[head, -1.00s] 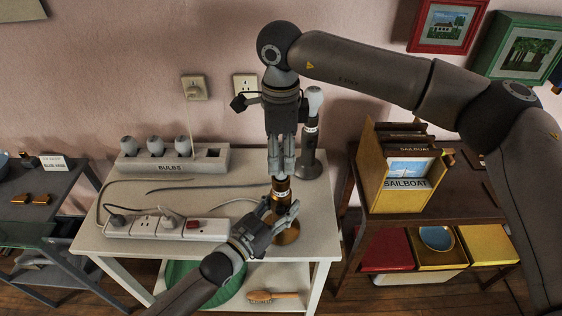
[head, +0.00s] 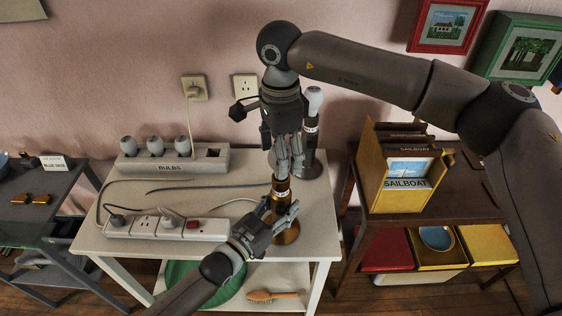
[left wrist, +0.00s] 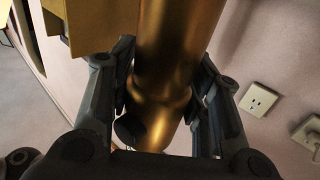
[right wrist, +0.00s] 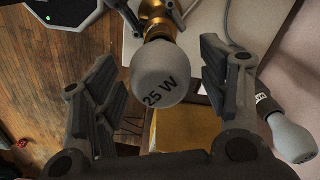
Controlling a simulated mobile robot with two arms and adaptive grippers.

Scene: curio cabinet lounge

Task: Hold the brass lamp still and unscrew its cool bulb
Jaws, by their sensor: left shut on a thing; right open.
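The brass lamp (head: 285,235) stands upright near the right end of the white table. My left gripper (head: 274,214) is shut on the lamp's brass stem, which fills the left wrist view (left wrist: 168,75) between the fingers. My right gripper (head: 285,172) points down over the lamp top and is open. In the right wrist view, the lamp's grey-white bulb (right wrist: 160,74), marked 25 W, sits between the spread fingers (right wrist: 160,95) without visible contact.
A dark lamp with a white bulb (head: 314,98) stands just behind, close to my right gripper. A bulb rack (head: 172,168) with several bulbs and a power strip (head: 170,229) with cords occupy the table's left. A side table (head: 385,205) with a sailboat file box (head: 372,180) stands right.

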